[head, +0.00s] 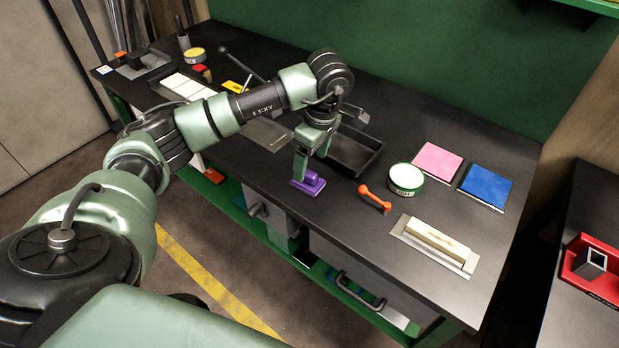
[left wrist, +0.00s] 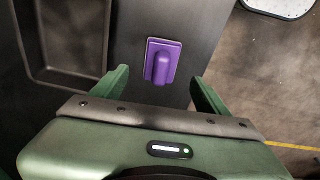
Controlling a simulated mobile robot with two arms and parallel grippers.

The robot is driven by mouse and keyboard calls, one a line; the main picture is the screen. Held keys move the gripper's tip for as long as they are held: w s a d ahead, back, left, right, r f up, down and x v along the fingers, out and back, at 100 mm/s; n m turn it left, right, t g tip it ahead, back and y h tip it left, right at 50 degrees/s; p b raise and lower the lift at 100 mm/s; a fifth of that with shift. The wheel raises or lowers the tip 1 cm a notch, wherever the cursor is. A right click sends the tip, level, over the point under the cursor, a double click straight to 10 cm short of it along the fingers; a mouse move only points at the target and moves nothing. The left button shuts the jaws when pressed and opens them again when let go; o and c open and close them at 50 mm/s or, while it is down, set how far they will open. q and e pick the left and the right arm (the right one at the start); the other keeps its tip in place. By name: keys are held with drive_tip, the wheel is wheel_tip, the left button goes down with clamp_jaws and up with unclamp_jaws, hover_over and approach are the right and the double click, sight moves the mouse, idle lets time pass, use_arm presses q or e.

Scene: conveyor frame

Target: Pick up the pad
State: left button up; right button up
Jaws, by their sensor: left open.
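A purple pad (head: 310,183) with a raised grip on a flat base lies near the front edge of the black bench. In the left wrist view the purple pad (left wrist: 161,62) shows between and beyond the two green fingers. My left gripper (head: 311,156) is open and empty, pointing down just above the pad, and partly covers it in the head view. The left wrist view shows its fingers (left wrist: 160,78) spread to either side, apart from the pad. My right gripper is not in view.
A black tray (head: 352,155) lies right behind the gripper. To the right are an orange dumbbell-shaped tool (head: 374,198), a round green-and-white tin (head: 406,179), pink (head: 437,160) and blue (head: 486,186) squares, and a cream block on a metal plate (head: 434,243).

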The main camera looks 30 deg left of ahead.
sight(309, 172)
use_arm(q)
drive_tip(key=f, duration=0.2)
drive_tip(key=f+p, duration=0.1)
drive_tip(key=f, duration=0.1)
drive_tip(key=a+f, duration=0.1)
drive_tip(key=f, duration=0.1)
drive_tip(key=c, duration=1.4)
drive_tip(key=shift+r, duration=0.1)
drive_tip(key=shift+c, duration=0.2)
drive_tip(key=shift+r, duration=0.1)
wheel_tip(309, 172, up, 20)
